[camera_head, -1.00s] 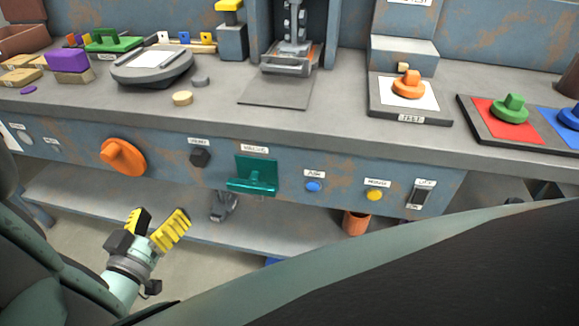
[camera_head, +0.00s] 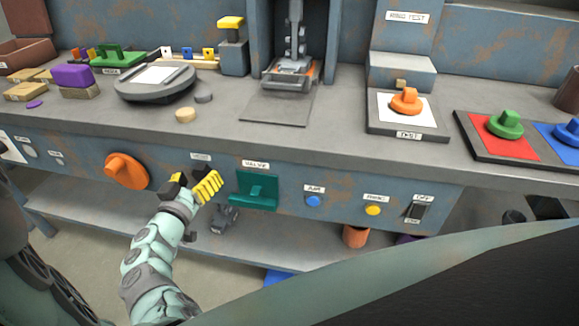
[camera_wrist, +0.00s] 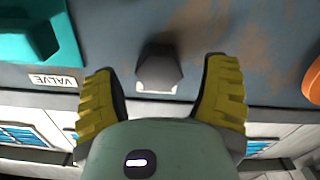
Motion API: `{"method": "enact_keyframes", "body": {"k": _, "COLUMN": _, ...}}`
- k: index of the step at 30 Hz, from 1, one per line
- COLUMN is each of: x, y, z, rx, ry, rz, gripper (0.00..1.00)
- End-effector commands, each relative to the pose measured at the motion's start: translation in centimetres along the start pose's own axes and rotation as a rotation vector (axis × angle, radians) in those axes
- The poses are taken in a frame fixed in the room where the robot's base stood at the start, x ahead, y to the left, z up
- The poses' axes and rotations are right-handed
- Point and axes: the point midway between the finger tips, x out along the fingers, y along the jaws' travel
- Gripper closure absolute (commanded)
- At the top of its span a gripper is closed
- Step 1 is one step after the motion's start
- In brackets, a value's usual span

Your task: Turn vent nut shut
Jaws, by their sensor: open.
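The vent nut (camera_wrist: 159,70) is a dark grey hex nut on the blue-grey front panel. In the wrist view it sits ahead of my gripper, between the lines of its two yellow fingers and a little beyond their tips. My gripper (camera_wrist: 163,84) is open and empty. In the head view my gripper (camera_head: 193,184) is in front of the panel, just under a small white label (camera_head: 201,156), and hides the nut there. Whether the fingers touch the panel cannot be told.
A teal valve handle (camera_head: 257,190) is close to the right of my gripper in the head view. An orange knob (camera_head: 126,171) is to the left. Blue (camera_head: 313,201) and yellow (camera_head: 373,210) buttons and a switch (camera_head: 415,211) are farther right. The bench edge overhangs above.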

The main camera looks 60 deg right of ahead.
Motion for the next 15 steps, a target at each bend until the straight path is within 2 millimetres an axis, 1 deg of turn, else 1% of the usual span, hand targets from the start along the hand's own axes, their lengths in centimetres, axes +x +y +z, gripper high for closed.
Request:
{"method": "enact_keyframes", "body": {"k": 1, "x": 0.42, "y": 0.16, "z": -0.04, "rx": 0.001, "ry": 0.000, "rz": 0.005, "gripper": 0.26}}
{"method": "enact_keyframes", "body": {"k": 4, "x": 0.78, "y": 0.15, "z": -0.04, "rx": 0.003, "ry": -0.001, "rz": 0.004, "gripper": 0.26}}
{"method": "enact_keyframes", "body": {"k": 13, "x": 0.87, "y": 0.17, "z": 0.01, "rx": 0.002, "ry": -0.002, "rz": 0.004, "gripper": 0.26}}
{"method": "enact_keyframes", "body": {"k": 14, "x": 0.87, "y": 0.17, "z": 0.01, "rx": 0.002, "ry": -0.002, "rz": 0.004, "gripper": 0.24}}
{"method": "enact_keyframes", "body": {"k": 15, "x": 0.86, "y": 0.17, "z": 0.01, "rx": 0.002, "ry": -0.002, "rz": 0.004, "gripper": 0.29}}
